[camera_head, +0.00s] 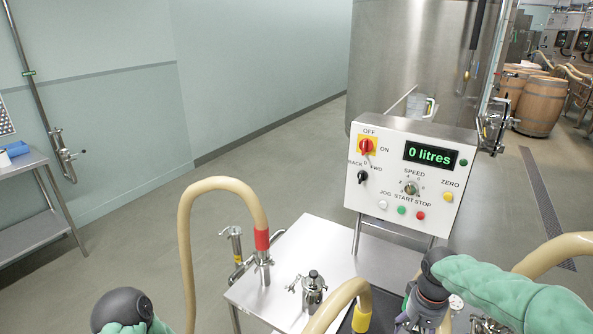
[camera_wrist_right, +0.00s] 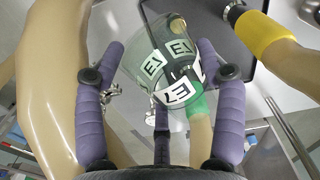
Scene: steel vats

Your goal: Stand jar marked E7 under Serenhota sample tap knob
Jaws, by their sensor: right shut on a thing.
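A clear glass jar (camera_wrist_right: 148,50) with white labels shows in the right wrist view; the characters are turned and look like E7 or E1. My right gripper (camera_wrist_right: 160,46) has its purple fingers on both sides of the jar and is shut on it. The jar appears tilted in this view. In the head view my right arm comes in at the lower right, and its fingers and the jar cannot be made out. My left arm shows only at the bottom left edge, with its gripper out of frame. I cannot read the name Serenhota anywhere.
A white control panel (camera_head: 398,211) reading 0 litres stands on a steel trolley (camera_head: 318,245). Thick beige hoses (camera_head: 184,240) arch around it. A large steel vat (camera_head: 390,65) with a side valve (camera_head: 494,130) stands behind. Barrels (camera_head: 540,104) are at the back right.

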